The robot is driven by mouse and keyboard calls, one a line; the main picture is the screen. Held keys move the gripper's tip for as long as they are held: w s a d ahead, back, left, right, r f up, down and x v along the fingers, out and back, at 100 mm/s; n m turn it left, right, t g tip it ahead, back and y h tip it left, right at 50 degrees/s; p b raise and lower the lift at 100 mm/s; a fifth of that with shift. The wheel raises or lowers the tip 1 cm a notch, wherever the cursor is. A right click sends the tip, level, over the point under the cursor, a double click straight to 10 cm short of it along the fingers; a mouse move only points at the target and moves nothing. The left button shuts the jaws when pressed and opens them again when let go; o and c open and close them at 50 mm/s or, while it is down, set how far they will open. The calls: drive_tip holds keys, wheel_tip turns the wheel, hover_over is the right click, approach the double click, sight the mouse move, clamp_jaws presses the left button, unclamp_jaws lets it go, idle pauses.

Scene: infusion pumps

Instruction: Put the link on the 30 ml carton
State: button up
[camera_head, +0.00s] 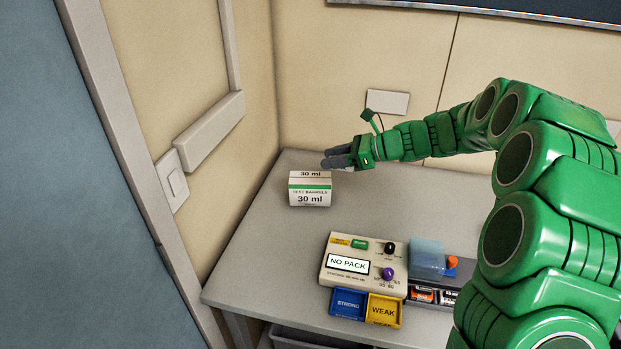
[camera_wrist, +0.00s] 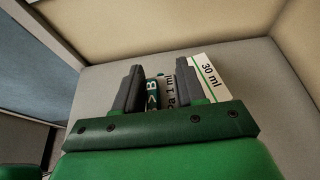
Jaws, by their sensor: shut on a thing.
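The 30 ml carton (camera_head: 310,194) is a white box with a green band, upright on the grey table towards its back left. In the wrist view its lettered top (camera_wrist: 212,75) shows just right of the fingers. My gripper (camera_head: 338,160) is above and slightly right of the carton's back in the head view. In the wrist view my gripper (camera_wrist: 161,92) is shut on a small lettered piece, seemingly the link (camera_wrist: 161,90), with a dark teal part and a greyish part. The head view hides this piece. Whether it touches the carton I cannot tell.
A cream pump (camera_head: 345,264) reading "NO PACK" stands at the table's front. Before it are a blue "STRONG" tray (camera_head: 348,304) and a yellow "WEAK" tray (camera_head: 384,311). A translucent blue block (camera_head: 427,257) stands beside it. The table (camera_head: 262,250) is bare left of the pump.

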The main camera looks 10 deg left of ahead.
drive_tip(key=s+a+r, duration=0.2)
drive_tip(key=s+a, duration=0.2)
hover_over(304, 177)
drive_tip(key=f, duration=0.8)
drive_tip(key=shift+s+d+f, duration=0.25)
drive_tip(key=shift+s, duration=0.1)
drive_tip(key=shift+w+a+f, duration=0.15)
drive_tip(key=shift+w+f, duration=0.1)
drive_tip(key=shift+f, duration=0.2)
drive_tip(key=shift+w+a+f, duration=0.1)
drive_tip(key=shift+w+f, duration=0.1)
drive_tip(key=shift+f, duration=1.5)
drive_tip(key=shift+f, duration=0.1)
drive_tip(key=o, duration=1)
drive_tip(key=shift+o, duration=0.2)
